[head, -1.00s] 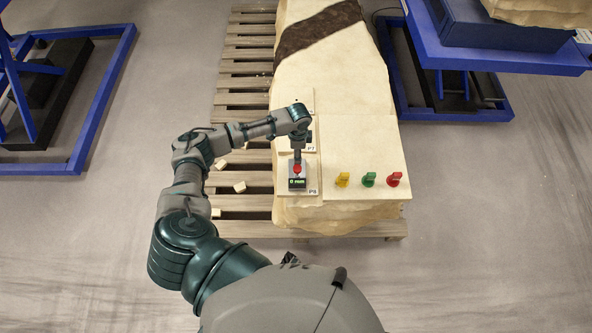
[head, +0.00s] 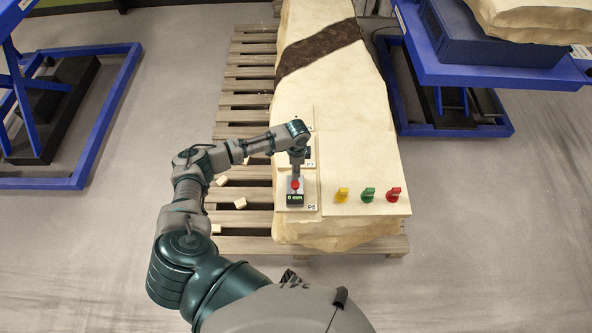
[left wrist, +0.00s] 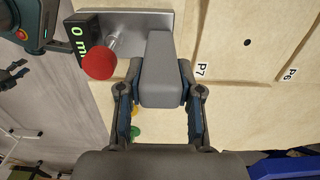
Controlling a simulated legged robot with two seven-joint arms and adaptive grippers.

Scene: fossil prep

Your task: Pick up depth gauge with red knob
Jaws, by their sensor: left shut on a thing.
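The depth gauge (head: 296,199) has a grey body, a red knob (head: 295,184) and a green-lit display. It is at the pale plate marked P8 (head: 312,207), at the near left of the stone block. In the left wrist view its grey upright block (left wrist: 160,85) is between my fingers, with the red knob (left wrist: 100,62) to the left and the display reading 0 mm (left wrist: 82,42). My left gripper (head: 296,167) is shut on that upright; its fingertips also show in the left wrist view (left wrist: 160,92). I cannot tell whether the gauge touches the plate. My right gripper is out of view.
Yellow (head: 342,195), green (head: 368,195) and red (head: 393,195) pieces stand on a pale board right of the gauge. The block lies on a wooden pallet (head: 240,130) with small pale chunks. Blue lift frames stand left (head: 100,130) and right (head: 497,112).

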